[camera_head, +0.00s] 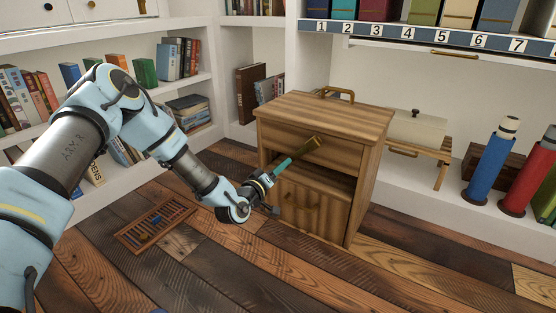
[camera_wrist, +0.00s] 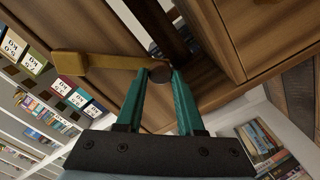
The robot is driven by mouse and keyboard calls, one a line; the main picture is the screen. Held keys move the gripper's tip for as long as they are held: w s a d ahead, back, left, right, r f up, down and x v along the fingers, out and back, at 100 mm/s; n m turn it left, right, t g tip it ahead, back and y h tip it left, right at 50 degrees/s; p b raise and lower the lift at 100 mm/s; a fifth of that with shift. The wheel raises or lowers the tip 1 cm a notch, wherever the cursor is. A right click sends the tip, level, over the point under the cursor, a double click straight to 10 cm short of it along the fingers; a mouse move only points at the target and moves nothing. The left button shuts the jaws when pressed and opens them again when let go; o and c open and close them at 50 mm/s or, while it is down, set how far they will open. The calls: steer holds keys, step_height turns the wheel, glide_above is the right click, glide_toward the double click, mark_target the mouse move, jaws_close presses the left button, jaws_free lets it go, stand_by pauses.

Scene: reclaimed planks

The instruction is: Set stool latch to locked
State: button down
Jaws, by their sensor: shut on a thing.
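A wooden cabinet-like stool (camera_head: 325,118) stands on the plank floor, with an upper front panel, a dark open gap and a lower panelled front. A brass-coloured lever (camera_head: 305,148) slants up to the right across its upper front; it also shows in the wrist view (camera_wrist: 95,62), with a broad end at the left. My gripper (camera_head: 290,160) is at the lever's lower-left end. In the wrist view its teal fingertips (camera_wrist: 160,71) close on the lever's narrow end, beside a round dark disc. Any lock marking cannot be made out.
A slatted wooden grate (camera_head: 155,227) lies on the floor at left. Bookshelves (camera_head: 185,80) line the left wall. A low wooden stand with a pale box (camera_head: 418,128) is behind the stool at right, near blue (camera_head: 490,160) and red (camera_head: 528,178) cylinders. The front floor is clear.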

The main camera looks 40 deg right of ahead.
steer(key=shift+s+d+f+n+p, duration=0.2)
steer(key=shift+s+f+n, duration=0.2)
steer(key=shift+s+n, duration=0.75)
steer(key=shift+s+d+f+n+p, duration=0.15)
steer(key=shift+s+f+n, duration=0.25)
steer(key=shift+n, duration=1.3)
steer(key=shift+s+d+f+n+p, duration=0.2)
steer(key=shift+s+f+n, duration=0.15)
steer(key=shift+s+n, duration=0.8)
steer(key=shift+w+n, duration=0.25)
steer(key=shift+n, duration=0.15)
steer(key=c, duration=0.6)
jaws_free()
steer(key=shift+o, duration=0.2)
steer(key=shift+r, duration=0.1)
steer(key=p+v, duration=0.4)
steer(key=v, duration=0.6)
steer(key=shift+a, duration=0.35)
